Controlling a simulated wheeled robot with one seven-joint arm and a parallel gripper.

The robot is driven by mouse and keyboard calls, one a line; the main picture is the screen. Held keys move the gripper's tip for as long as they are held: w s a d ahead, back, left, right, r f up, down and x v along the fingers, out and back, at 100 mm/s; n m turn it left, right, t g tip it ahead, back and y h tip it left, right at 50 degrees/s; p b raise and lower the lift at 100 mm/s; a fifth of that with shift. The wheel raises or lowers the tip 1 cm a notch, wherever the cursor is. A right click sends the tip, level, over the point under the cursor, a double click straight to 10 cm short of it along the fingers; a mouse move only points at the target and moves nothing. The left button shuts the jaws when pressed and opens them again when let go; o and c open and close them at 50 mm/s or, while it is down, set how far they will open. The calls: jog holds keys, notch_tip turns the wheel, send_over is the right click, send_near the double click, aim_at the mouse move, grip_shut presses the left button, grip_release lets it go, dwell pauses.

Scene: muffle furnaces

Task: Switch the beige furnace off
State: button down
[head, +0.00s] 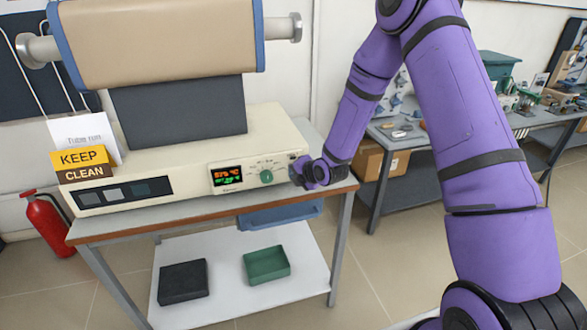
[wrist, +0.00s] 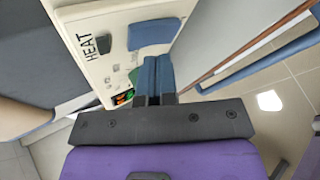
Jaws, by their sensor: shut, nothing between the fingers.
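The beige furnace (head: 160,45) is a tube furnace with blue end rims on a cream control base (head: 270,135). Its display (head: 228,176) is lit, with a red reading above a green one. A green knob (head: 266,176) sits right of the display. My gripper (head: 297,171) is at the right end of the front panel, covering part of it. In the wrist view its blue-grey fingers (wrist: 160,76) are shut and empty, close to the panel. There a small black switch (wrist: 103,44) sits beside the word HEAT, left of the fingers. Contact with the panel cannot be told.
The furnace stands on a grey bench (head: 200,217) with a wood-coloured edge. A dark tray (head: 183,283) and a green tray (head: 267,265) lie on its lower shelf. A sign (head: 82,163) stands at left, a red extinguisher (head: 50,222) beside the bench. Another workbench (head: 420,140) is at right.

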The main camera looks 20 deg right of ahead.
jog(key=shift+s, duration=0.35)
jog(key=shift+s+f, duration=0.15)
jog(key=shift+s, duration=1.1)
jog(key=shift+s+f, duration=0.15)
jog(key=shift+s, duration=1.1)
jog(key=shift+r, duration=0.1)
jog(key=s+d+r+m+g+h, duration=0.1)
jog(key=s+d+r+m, duration=0.2)
jog(key=r, duration=0.5)
jog(key=s+d+r+m+g+h, duration=0.1)
jog(key=s+r+m+h, duration=0.1)
jog(key=s+r+m, duration=0.45)
jog(key=s+d+r+m+h, duration=0.1)
jog(key=d+r+m, duration=0.15)
jog(key=r, duration=0.75)
jog(key=s+r+m+g, duration=0.1)
jog(key=s+r+m, duration=0.2)
jog(key=s, duration=0.5)
jog(key=s+r+m+g, duration=0.1)
jog(key=s+r+m, duration=0.3)
jog(key=s, duration=0.4)
jog(key=s+r+m+g, duration=0.1)
jog(key=s+r+m, duration=0.3)
jog(key=s+m, duration=0.2)
jog(key=s, duration=0.2)
jog(key=shift+s+d+r, duration=0.15)
jog(key=shift+s+d, duration=0.25)
